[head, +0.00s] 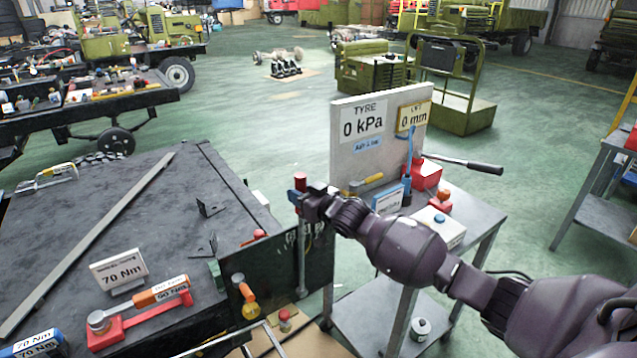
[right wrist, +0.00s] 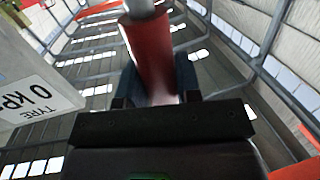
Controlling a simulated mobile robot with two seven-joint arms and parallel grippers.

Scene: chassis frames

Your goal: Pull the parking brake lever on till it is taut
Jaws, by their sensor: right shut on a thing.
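The parking brake lever has a red grip (head: 300,181) on a thin grey upright shaft (head: 302,262) beside the dark side panel of the bed. It stands close to upright in the head view. My right gripper (head: 303,199) is shut around the red grip, just below its top. In the right wrist view the red grip (right wrist: 150,52) rises between the two fingers, with a grey rounded end at the top. The foot of the lever and any cable are not clear to me. My left gripper is not in view.
A dark flat bed (head: 110,225) with a red torque tool (head: 140,320) and a 70 Nm sign (head: 119,271) fills the left. A trolley (head: 470,215) with a tyre gauge board (head: 345,155) stands just behind my right arm. An orange-handled knob (head: 246,291) is low on the panel.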

